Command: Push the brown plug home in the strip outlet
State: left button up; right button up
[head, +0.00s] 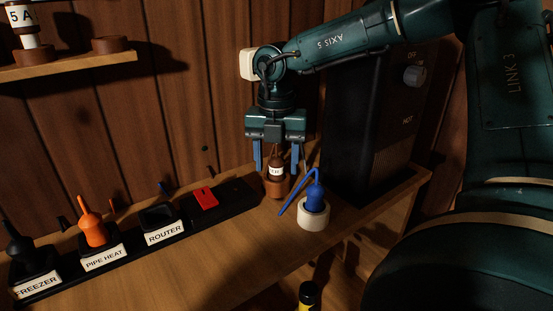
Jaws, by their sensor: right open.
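A brown plug (277,161) with a white label, its lettering only partly readable, stands upright in a brown round holder (275,187) on the bench. My right gripper (276,169) points down over it, with its blue fingers apart on either side and a gap to the plug. The black strip outlet (236,198) runs along the bench to the left. Its ROUTER socket (158,215) is empty. An orange plug (93,230) sits at PIPE HEAT and a black plug (19,245) at FREEZER. A red switch (205,198) is on the strip. My left gripper is out of view.
A blue plug (316,199) with a bent cord stands in a white ring (313,217), right of the brown holder. A dark heater-like box (371,125) stands behind at right. A shelf (75,67) is at upper left.

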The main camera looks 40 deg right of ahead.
notch_tip(320, 180, up, 13)
jog(key=p, duration=0.1)
dwell(0.3)
jog(key=shift+r, duration=0.1)
